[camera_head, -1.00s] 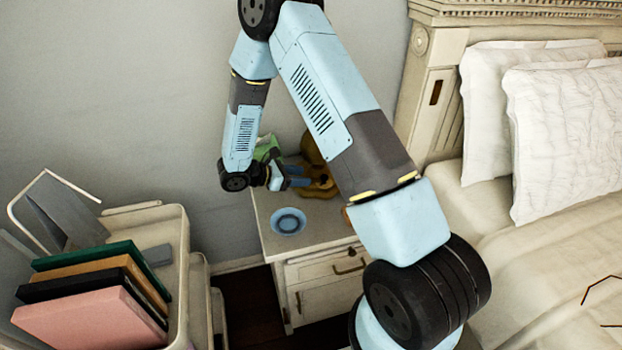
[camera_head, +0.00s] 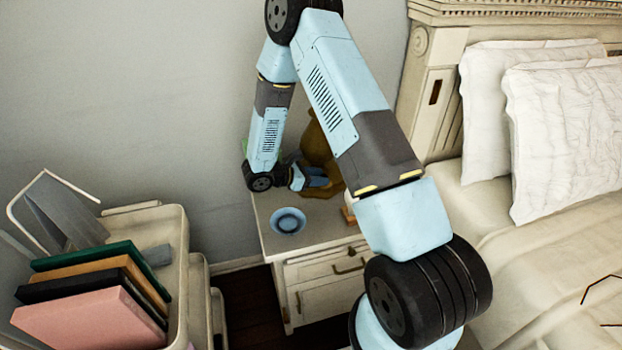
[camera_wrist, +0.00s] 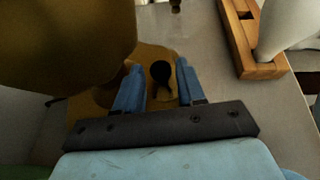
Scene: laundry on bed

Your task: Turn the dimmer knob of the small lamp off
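The small lamp is brown-gold and stands on the nightstand; its rounded body (camera_head: 316,148) shows partly behind my arm in the head view. In the wrist view its body (camera_wrist: 65,40) fills the upper left, and its flat base (camera_wrist: 90,105) lies below. A dark dimmer knob (camera_wrist: 160,72) stands on the base. My gripper (camera_wrist: 158,80) is open, with its blue fingers on either side of the knob and a gap to each. Whether a finger touches the knob I cannot tell. In the head view my gripper (camera_head: 318,180) is at the lamp's base, partly hidden.
A blue dish (camera_head: 288,221) sits on the nightstand (camera_head: 262,205) in front of the lamp. A wooden stand (camera_wrist: 262,68) with a pale object is to the right. A cart (camera_head: 180,235) with books stands left, the bed (camera_head: 520,260) right.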

